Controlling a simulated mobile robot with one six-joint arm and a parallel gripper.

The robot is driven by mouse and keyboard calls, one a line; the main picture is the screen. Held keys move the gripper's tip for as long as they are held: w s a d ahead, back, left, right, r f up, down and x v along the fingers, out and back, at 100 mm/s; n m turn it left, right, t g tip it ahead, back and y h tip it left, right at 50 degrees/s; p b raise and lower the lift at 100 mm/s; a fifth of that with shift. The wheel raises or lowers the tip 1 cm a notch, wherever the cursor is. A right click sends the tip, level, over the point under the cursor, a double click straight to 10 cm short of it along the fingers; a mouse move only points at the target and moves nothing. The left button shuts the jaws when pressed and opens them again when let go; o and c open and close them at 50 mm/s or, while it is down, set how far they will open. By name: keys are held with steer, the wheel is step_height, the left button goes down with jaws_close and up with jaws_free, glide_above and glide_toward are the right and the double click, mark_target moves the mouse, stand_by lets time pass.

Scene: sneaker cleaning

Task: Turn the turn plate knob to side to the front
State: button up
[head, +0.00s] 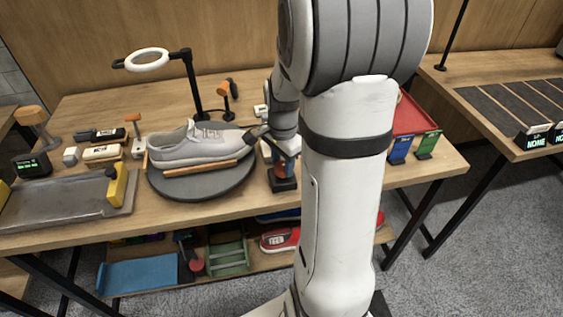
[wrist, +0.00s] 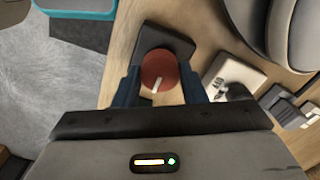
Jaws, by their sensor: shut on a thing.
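The turn plate knob (wrist: 161,71) is a round red-brown knob with a pale pointer line on a dark base (wrist: 183,45). In the wrist view it sits between the two blue fingers of my gripper (wrist: 162,84), which is shut on it. The pointer line runs from the knob's middle toward my gripper's body. In the head view the knob (head: 283,169) shows only partly, below my gripper (head: 282,158) and beside my arm.
A ring lamp (head: 147,60) stands behind the plate. A red tray (head: 412,118) is behind my arm at the right. The shelf below holds a red shoe (head: 279,240) and a blue bin (head: 140,273).

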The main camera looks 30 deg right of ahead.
mark_target(282, 165)
steer(key=shift+w, duration=0.1)
steer(key=o, duration=1)
steer(key=shift+r, duration=0.1)
step_height(282, 165, up, 8)
steer(key=shift+f, duration=0.2)
steer(key=s+a+r+n+t, duration=0.1)
steer(key=s+a+n, duration=0.3)
steer(key=n, duration=0.1)
steer(key=s+a+n, duration=0.4)
steer(key=n, duration=0.1)
steer(key=s+a+r+n+t, duration=0.1)
steer(key=s+a+n, duration=0.3)
steer(key=n, duration=0.1)
steer(key=shift+s+a+r+n+t, duration=0.2)
steer(key=shift+a+r+n+t, duration=0.1)
steer(key=shift+r+n, duration=0.1)
